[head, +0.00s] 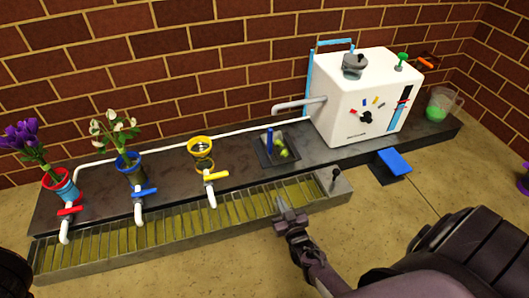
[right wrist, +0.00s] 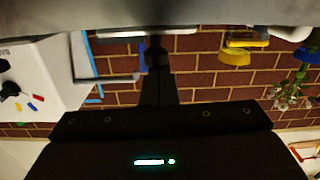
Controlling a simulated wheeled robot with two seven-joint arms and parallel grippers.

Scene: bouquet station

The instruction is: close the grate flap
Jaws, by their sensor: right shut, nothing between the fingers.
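The long grate (head: 150,232) runs along the front of the dark counter, with grey bars and yellowish gaps between them. At its right end is a grey end piece with a small black-topped lever (head: 335,182) standing up from it. I cannot make out a separate flap or its position for certain. My right gripper (head: 281,204) is shut and empty, over or at the front right part of the grate, left of the lever; I cannot tell whether it touches. Its dark fingers (right wrist: 156,55) also show in the right wrist view. My left gripper is not in view.
The white machine (head: 358,100) stands on the counter at the right, with a blue pedal (head: 394,162) in front. Red (head: 70,210), blue (head: 145,192) and yellow (head: 216,176) taps overhang the grate. The floor in front is clear.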

